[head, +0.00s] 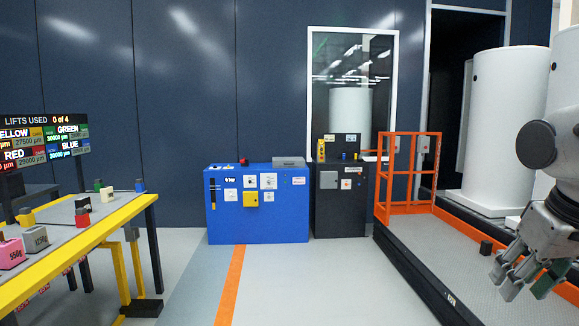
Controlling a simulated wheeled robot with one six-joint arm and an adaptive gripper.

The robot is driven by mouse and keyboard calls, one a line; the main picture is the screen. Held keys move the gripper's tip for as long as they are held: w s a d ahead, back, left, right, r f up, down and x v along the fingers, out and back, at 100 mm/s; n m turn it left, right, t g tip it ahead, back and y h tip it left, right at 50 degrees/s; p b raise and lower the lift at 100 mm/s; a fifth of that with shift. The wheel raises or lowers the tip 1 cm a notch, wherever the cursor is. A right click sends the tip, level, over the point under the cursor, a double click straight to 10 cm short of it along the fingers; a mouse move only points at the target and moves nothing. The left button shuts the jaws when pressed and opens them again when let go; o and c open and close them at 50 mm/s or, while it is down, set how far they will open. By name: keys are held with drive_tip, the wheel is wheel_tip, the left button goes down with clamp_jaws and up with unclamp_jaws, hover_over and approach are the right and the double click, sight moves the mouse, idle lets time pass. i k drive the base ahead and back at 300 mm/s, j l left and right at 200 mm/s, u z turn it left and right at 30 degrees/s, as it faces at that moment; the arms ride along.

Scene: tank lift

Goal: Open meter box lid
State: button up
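My gripper (524,282) hangs at the right edge, pointing down over the grey platform. Its fingers look spread, with nothing clearly held between them. I cannot tell for sure which box is the meter box. A grey box (328,180) is on the front of the black cabinet (341,215); its front looks closed. A small yellow box (251,198) is on the front of the blue cabinet (222,225). Small grey boxes (424,145) also show by the orange railing. My gripper is far from all of these.
An orange railing (407,207) stands on the raised platform (425,250). Large white tanks (495,120) stand behind it. A yellow-edged table (110,222) with coloured weights is at left, beside a display (45,140). The floor (320,285) in the middle is clear.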

sight(288, 162)
drive_tip(key=i+j+u, duration=0.15)
drive_tip(key=i+u, duration=0.15)
drive_tip(key=i, duration=0.55)
drive_tip(key=i+j+u, duration=0.15)
drive_tip(key=i, duration=4.1)
drive_tip(key=i+z, duration=0.3)
drive_tip(key=i, duration=0.15)
drive_tip(key=i+j+z, duration=0.3)
drive_tip(key=i, duration=0.15)
drive_tip(key=i+j+z, duration=0.15)
drive_tip(key=i+z, duration=0.15)
drive_tip(key=i, duration=0.15)
